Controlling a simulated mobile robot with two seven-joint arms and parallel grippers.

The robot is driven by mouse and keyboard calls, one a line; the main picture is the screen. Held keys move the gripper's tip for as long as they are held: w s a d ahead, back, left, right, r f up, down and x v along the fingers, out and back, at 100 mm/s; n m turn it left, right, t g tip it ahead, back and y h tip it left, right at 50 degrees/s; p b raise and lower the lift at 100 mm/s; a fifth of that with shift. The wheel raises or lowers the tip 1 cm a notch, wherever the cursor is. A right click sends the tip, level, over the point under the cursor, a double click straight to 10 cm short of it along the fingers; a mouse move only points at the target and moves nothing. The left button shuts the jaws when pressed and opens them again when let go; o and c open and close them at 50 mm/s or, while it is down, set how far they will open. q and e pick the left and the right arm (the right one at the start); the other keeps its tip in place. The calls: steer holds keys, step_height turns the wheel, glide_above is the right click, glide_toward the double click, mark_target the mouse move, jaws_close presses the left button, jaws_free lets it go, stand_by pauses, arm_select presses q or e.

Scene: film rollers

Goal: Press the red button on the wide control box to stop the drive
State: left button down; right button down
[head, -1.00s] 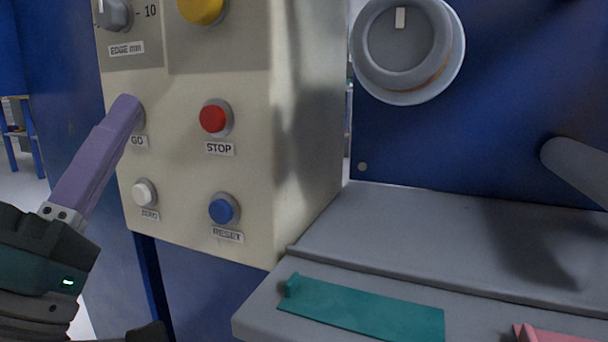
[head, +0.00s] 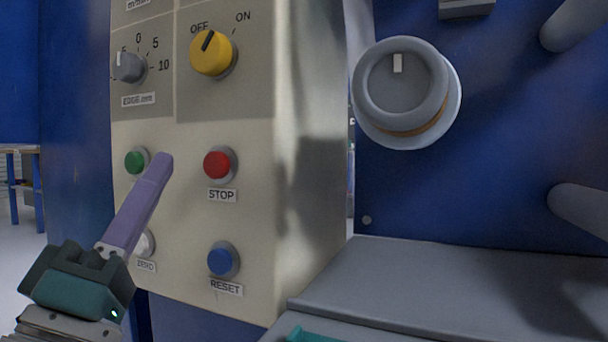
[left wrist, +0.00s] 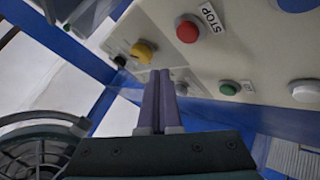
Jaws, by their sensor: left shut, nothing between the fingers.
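The wide control box (head: 180,220) is cream-coloured and fills the middle of the head view. Its red button (head: 217,165), above a STOP label, sits right of the green button (head: 137,160). The red button also shows in the left wrist view (left wrist: 187,31), near the top. My left gripper (head: 160,165) has purple fingers, which are shut and empty. In the head view its tips appear between the green and red buttons, apart from the red one. The fingers show together in the left wrist view (left wrist: 158,95). My right gripper is out of view.
A blue button (head: 223,261) labelled RESET lies below the red one. A white button (head: 147,243) is partly behind my fingers. A yellow OFF/ON knob (head: 212,52) and a grey dial (head: 128,67) sit above. A grey ledge (head: 450,280) and a large grey knob (head: 403,90) are on the right.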

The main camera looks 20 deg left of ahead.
mark_target(213, 153)
arm_select(q)
steer(key=shift+w+d+b, duration=0.2)
steer(key=shift+w+b, duration=0.6)
steer(key=shift+w, duration=1.55)
steer(key=shift+w, duration=0.1)
steer(key=shift+w, duration=0.3)
steer(key=shift+w+b, duration=0.4)
steer(key=shift+w, duration=0.05)
stand_by(0.8)
stand_by(0.3)
steer(key=shift+s+p, duration=0.6)
steer(key=shift+s, duration=0.3)
